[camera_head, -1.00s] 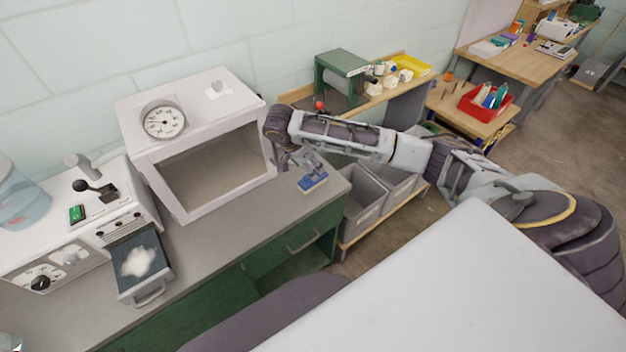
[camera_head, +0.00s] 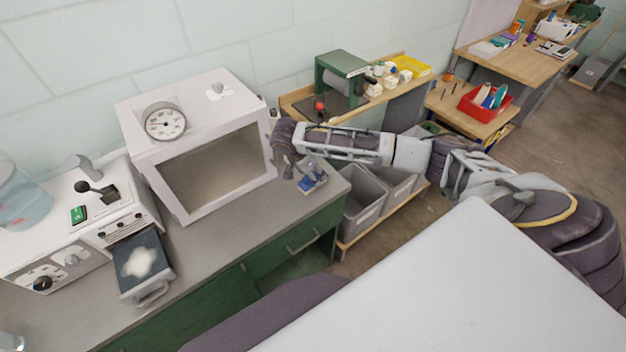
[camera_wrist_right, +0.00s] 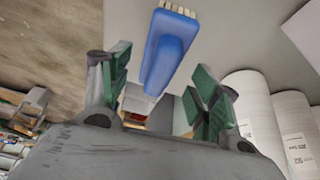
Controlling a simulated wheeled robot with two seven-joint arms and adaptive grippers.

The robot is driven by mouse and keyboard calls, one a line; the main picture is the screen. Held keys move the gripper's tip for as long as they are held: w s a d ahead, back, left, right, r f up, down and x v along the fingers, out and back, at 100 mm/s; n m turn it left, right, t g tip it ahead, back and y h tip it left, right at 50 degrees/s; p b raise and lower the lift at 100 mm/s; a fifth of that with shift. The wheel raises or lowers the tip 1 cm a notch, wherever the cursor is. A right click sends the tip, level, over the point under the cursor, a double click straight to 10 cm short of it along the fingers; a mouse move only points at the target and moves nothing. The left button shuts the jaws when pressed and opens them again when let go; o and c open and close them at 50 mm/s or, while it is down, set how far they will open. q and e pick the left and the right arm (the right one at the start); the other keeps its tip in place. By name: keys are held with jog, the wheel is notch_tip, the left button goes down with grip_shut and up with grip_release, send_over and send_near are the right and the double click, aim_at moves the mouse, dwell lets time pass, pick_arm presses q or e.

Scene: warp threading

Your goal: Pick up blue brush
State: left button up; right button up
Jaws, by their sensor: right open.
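The blue brush (camera_wrist_right: 168,50) lies on the grey workbench with its pale bristles at the top of the right wrist view. In the head view the brush (camera_head: 314,186) is at the bench's right end, partly hidden by my right gripper. My right gripper (camera_wrist_right: 160,95) is open, its two green-padded fingers on either side of the brush handle. The fingers stand apart from the handle, with a gap on each side. In the head view my right gripper (camera_head: 303,176) is just above and beside the brush. My left gripper is not in view.
A white box with a dial (camera_head: 150,150) stands just left of my right gripper on the bench (camera_head: 225,225). Grey bins (camera_head: 362,205) sit below the bench's right edge. A white machine with an open drawer (camera_head: 140,265) is further left.

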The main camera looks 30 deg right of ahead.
jog(key=shift+x, duration=1.05)
jog(key=c, duration=1.2)
jog(key=shift+r, duration=0.1)
jog(key=shift+r+b, duration=0.35)
jog(key=shift+r, duration=4.6)
